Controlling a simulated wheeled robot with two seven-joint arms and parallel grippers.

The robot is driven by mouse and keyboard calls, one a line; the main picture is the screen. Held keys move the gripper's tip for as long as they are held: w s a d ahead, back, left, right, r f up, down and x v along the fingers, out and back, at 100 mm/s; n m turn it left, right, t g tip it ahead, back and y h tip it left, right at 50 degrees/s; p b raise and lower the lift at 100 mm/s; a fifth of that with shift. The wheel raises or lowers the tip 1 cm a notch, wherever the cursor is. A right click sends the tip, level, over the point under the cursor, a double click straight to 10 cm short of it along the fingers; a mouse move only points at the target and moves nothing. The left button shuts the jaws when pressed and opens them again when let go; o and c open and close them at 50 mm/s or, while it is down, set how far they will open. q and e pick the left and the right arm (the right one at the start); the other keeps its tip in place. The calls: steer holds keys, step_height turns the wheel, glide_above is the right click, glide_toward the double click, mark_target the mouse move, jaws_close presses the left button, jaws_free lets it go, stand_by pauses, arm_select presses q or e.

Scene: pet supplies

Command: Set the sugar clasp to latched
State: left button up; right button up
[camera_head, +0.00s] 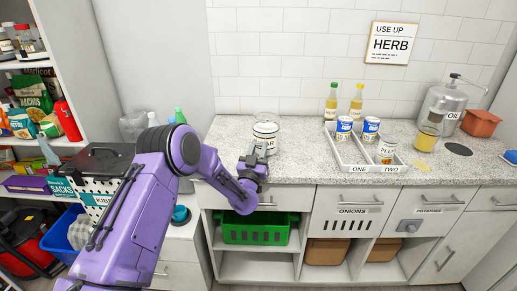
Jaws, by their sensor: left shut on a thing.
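The sugar jar (265,131) is a glass jar with a white label, of which only the last letters show. It stands on the speckled counter against the tiled wall. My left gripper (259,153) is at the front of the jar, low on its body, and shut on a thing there. That thing seems to be the sugar clasp, but the fingers hide it, so I cannot tell its position. My right gripper is not in view.
A white two-part tray (350,155) holding cans stands to the right, with two bottles (331,101) behind it. The counter (295,145) between jar and tray is clear. A green crate (255,229) sits below.

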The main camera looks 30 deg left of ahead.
mark_target(262, 137)
arm_select(q)
step_height(262, 137, up, 5)
steer(key=g+h+p, duration=0.1)
steer(key=g+p, duration=0.3)
steer(key=p, duration=0.4)
steer(key=g+h+p, duration=0.2)
steer(key=g+p, duration=0.2)
steer(key=p, duration=0.5)
steer(key=shift+s+g, duration=0.15)
steer(key=shift+g, duration=0.25)
steer(key=shift+r+g, duration=0.2)
steer(key=shift+g, duration=0.2)
steer(key=shift+w+r+g+h+p, duration=0.2)
steer(key=shift+g+p, duration=0.1)
steer(key=shift+g, duration=0.2)
steer(key=shift+w+r+g+h+p, duration=0.15)
steer(key=shift+g+h+p, duration=0.1)
steer(key=shift+g, duration=0.25)
steer(key=g, duration=0.1)
steer(key=w+g+h, duration=0.1)
steer(key=g, duration=0.1)
steer(key=shift+a+r, duration=0.15)
steer(key=shift+r, duration=0.2)
steer(key=shift+w+a+r+g+h, duration=0.15)
steer(key=shift+w+g+h, duration=0.1)
steer(key=shift+g, duration=0.5)
steer(key=shift+w+a+r+g+h, duration=0.1)
steer(key=shift+w+r+g+h, duration=0.1)
steer(key=shift+g, duration=0.55)
